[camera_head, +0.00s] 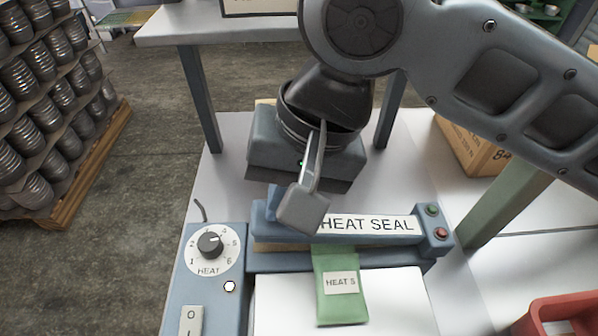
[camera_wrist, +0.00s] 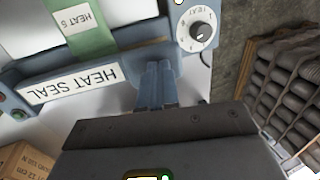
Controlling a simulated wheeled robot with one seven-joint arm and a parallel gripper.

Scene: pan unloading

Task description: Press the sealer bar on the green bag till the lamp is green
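The blue sealer bar (camera_head: 390,240), labelled HEAT SEAL, lies across the sealer; it also shows upside down in the wrist view (camera_wrist: 30,76). The green bag (camera_head: 341,301), labelled HEAT 5, hangs out from under the bar over a white surface; I cannot tell whether the bar grips it. My gripper (camera_head: 272,207) points down at the bar, left of its label, partly hidden behind a grey block. Its blue-grey fingers (camera_wrist: 157,72) look shut together and empty; contact with the bar is unclear. A green light (camera_head: 432,210) and a red one (camera_head: 441,233) sit on the bar's right end.
The heat dial (camera_head: 210,243) points near 5. A small whitish hexagonal light (camera_head: 229,286) and an O/I switch (camera_head: 191,320) sit by it. A cardboard box (camera_head: 470,148) stands right, a red crate (camera_head: 560,316) at lower right. Stacked cans (camera_head: 45,100) stand far left.

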